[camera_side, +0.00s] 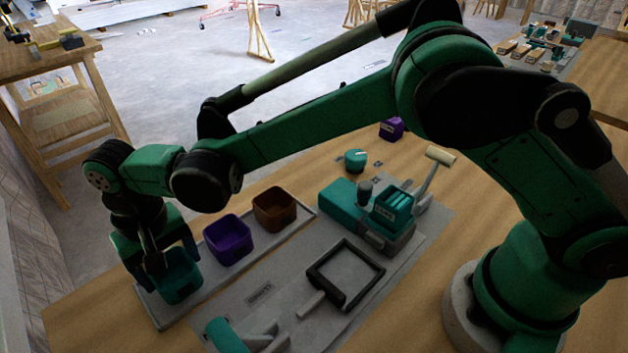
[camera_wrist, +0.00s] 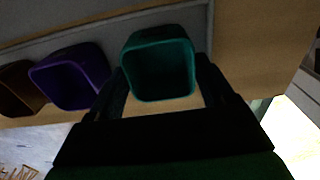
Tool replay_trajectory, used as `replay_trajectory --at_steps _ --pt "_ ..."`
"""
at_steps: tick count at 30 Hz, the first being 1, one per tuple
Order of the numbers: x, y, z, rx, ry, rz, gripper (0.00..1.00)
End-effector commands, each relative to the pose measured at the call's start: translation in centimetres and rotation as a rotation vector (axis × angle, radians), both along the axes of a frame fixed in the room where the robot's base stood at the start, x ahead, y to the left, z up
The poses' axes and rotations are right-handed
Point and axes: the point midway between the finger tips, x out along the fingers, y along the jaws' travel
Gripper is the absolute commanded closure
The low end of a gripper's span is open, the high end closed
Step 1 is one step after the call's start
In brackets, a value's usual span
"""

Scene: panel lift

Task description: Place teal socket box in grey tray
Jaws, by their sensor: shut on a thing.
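The teal socket box (camera_side: 180,284) is an open-topped square cup at the left of the side view. It also shows in the wrist view (camera_wrist: 160,68), upright between my fingers. My gripper (camera_side: 166,265) is shut on it, pointing down, and its fingers hide part of the box. The long grey tray (camera_side: 284,236) holds a purple box and a brown box. The teal box is over or at the tray's left end, in line with them; I cannot tell whether it touches the tray floor. In the wrist view the grey tray (camera_wrist: 105,28) runs behind the boxes.
The purple box (camera_side: 228,240) is close beside the teal box, and the brown box (camera_side: 273,209) is beyond it. A black square frame (camera_side: 345,275), a teal-and-grey device (camera_side: 370,215) and a teal-handled tool (camera_side: 232,337) lie on the grey mat. The table's left edge is near.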

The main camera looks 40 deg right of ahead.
Motion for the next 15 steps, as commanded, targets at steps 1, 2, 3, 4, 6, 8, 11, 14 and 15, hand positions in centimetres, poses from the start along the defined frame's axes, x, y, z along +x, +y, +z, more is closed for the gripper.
replay_trajectory --at_steps 1,2,3,4,6,8,11,14,15 --pt "0.0 0.0 -0.2 0.000 0.000 0.000 0.77" --pt "0.0 0.0 -0.1 0.000 0.000 0.000 0.16" --pt "0.0 0.0 -0.1 0.000 0.000 0.000 0.05" --pt "0.0 0.0 -0.1 0.000 0.000 0.000 0.00" --pt "0.0 0.0 -0.1 0.000 0.000 0.000 0.00" --pt "0.0 0.0 -0.1 0.000 0.000 0.000 0.00" --pt "0.0 0.0 0.0 0.000 0.000 0.000 0.00" --pt "0.0 0.0 0.6 0.000 0.000 0.000 0.00" --pt "0.0 0.0 1.2 0.000 0.000 0.000 0.00"
